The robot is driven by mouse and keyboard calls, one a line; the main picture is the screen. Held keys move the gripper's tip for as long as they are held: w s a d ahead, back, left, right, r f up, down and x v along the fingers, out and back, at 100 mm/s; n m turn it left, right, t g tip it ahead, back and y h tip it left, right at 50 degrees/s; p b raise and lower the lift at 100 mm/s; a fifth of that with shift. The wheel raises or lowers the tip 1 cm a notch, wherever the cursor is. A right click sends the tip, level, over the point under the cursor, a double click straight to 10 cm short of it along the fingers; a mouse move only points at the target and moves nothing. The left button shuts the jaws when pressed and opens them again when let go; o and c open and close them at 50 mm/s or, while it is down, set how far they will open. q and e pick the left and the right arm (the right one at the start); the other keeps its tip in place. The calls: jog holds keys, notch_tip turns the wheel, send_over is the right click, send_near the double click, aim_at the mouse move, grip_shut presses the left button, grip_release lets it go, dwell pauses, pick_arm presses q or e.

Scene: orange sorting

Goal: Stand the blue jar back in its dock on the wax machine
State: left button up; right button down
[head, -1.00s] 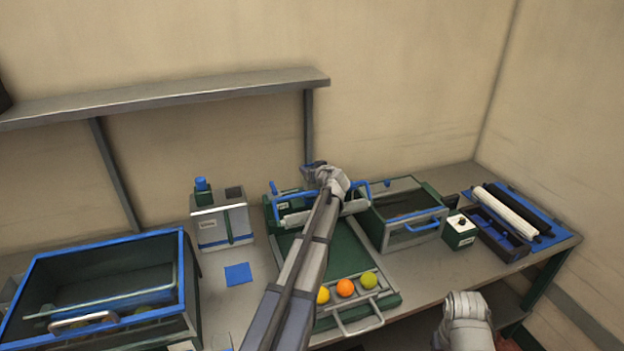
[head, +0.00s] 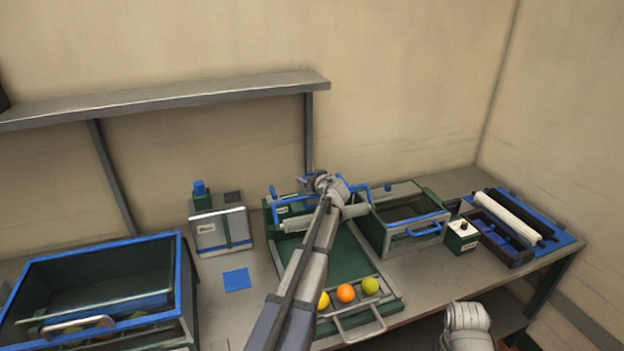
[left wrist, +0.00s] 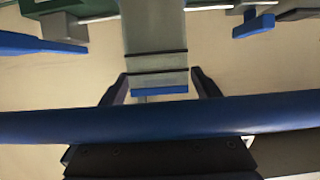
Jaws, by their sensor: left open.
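I cannot pick out the blue jar with certainty. A small blue-topped green container (head: 200,194) stands at the back of a grey box-shaped machine (head: 220,230) whose label is too small to read. My left gripper (head: 307,181) is above the back of a green machine with blue handles, partly hidden by my own arm. In the left wrist view its jaws (left wrist: 162,86) are open, with a grey strip with a blue end seen between them. A long blue bar (left wrist: 160,119) crosses that view close to the camera.
A green tray (head: 345,251) holds yellow, orange and green balls at its front. A blue square (head: 236,279) lies on the bare worktop. A shelf (head: 170,100) hangs behind.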

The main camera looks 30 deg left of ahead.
pick_arm(q)
jog(key=shift+r, duration=0.3)
jog(key=p+v, duration=0.4)
jog(key=v, duration=0.8)
jog(key=shift+f, duration=0.15)
jog(key=s+d+f+m+g+h, duration=0.3)
jog(key=s+d+f+m, duration=0.1)
jog(key=s+d, duration=0.6)
jog(key=s+d+f+m+g+h, duration=0.3)
jog(key=s+d+f+m, duration=0.2)
jog(key=s+d, duration=0.5)
jog(key=s+d+f+m+g+h, duration=0.3)
jog(key=s+d, duration=0.8)
jog(key=d, duration=0.4)
notch_tip(320, 180, down, 2)
jog(key=shift+f+m, duration=0.15)
jog(key=shift+m, duration=0.75)
jog(key=shift+w+d, duration=0.1)
jog(key=shift+d, duration=0.05)
